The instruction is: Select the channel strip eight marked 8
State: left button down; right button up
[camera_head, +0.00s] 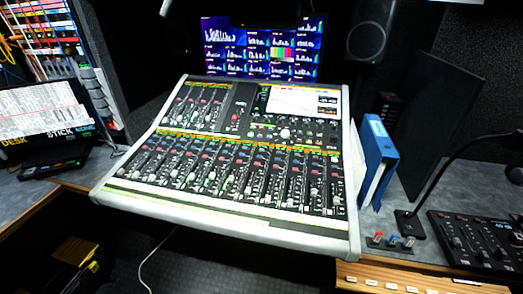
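A large audio mixing console (225,222) with a white frame fills the middle of the view, sloping down toward me. Its front panel carries a row of channel strips (225,178) with faders, small coloured knobs and a lit yellow-green band along the top. Any strip numbers are too small to read, so I cannot tell which strip is marked 8. A shorter bank of strips (193,105) sits at the upper left of the console. A small lit screen (295,100) sits at its upper right. Neither of my grippers is in view.
A blue binder (380,155) stands just right of the console. A lamp (408,222) and a small black mixer (475,240) are farther right. Multiview monitors (262,50) and a speaker (367,40) are behind. A patch rack (45,45) and a lettered panel (45,125) are left.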

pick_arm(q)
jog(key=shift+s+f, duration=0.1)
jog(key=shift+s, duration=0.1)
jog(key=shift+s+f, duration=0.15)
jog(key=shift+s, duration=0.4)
